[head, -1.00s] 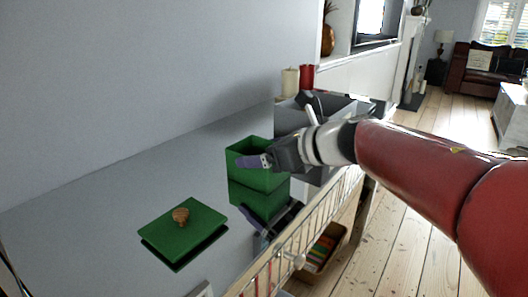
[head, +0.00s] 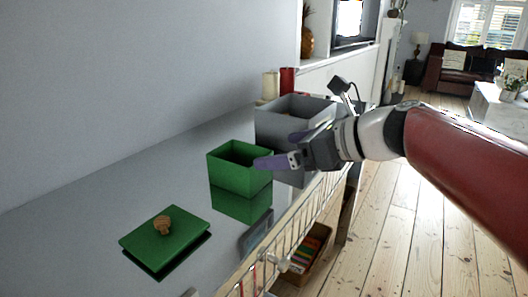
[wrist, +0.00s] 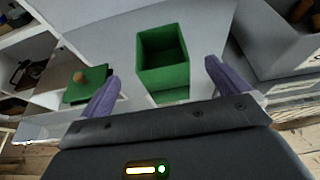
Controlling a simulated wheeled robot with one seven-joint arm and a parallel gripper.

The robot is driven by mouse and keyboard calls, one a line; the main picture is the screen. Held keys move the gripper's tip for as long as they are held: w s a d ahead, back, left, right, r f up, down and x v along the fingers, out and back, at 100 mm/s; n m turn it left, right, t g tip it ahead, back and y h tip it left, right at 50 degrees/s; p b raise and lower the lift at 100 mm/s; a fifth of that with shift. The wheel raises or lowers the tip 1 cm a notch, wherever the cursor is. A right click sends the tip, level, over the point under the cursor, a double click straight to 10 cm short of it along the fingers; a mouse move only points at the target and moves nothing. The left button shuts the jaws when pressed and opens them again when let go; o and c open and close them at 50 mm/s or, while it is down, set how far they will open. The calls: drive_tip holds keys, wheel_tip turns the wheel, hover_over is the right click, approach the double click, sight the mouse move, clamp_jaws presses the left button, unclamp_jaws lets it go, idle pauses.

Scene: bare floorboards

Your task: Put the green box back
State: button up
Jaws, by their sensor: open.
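The green box (head: 239,169) stands upright and open-topped on a glossy grey surface, and its inside looks dark and empty. It also shows in the wrist view (wrist: 162,62), ahead of and between my fingers. Its green lid (head: 165,240) with a round wooden knob (head: 163,225) lies flat on the surface to the left, apart from the box. My gripper (head: 279,149) is open and empty beside the box's right side in the head view. In the wrist view my two purple fingers (wrist: 163,84) are spread apart. I cannot tell whether a finger touches the box.
A larger grey open box (head: 291,112) stands behind my gripper, with a cream candle (head: 270,86) and a red candle (head: 287,80) beyond it. A wire rail (head: 300,222) runs along the surface's front edge. A basket (head: 306,255) sits below. The surface between lid and wall is clear.

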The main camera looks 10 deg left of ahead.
drive_tip(key=shift+v, duration=0.95)
drive_tip(key=w+d+r+m+t+h, duration=0.25)
drive_tip(key=d+m+t, duration=0.3)
drive_tip(key=m, duration=0.45)
drive_tip(key=w+d+r+m+t+h, duration=0.1)
drive_tip(key=d+r+m+t+h, duration=0.2)
drive_tip(key=d+m+t, duration=0.5)
drive_tip(key=s+d+f+m+g+h, duration=0.25)
drive_tip(key=d+f+m+h, duration=0.4)
drive_tip(key=m, duration=0.85)
drive_tip(key=s+a+f+m+g, duration=0.1)
drive_tip(key=s+f+m+g, duration=0.9)
drive_tip(key=s+f+m, duration=0.6)
wheel_tip(320, 180, down, 4)
drive_tip(key=shift+s+a, duration=0.25)
drive_tip(key=shift+s, duration=0.4)
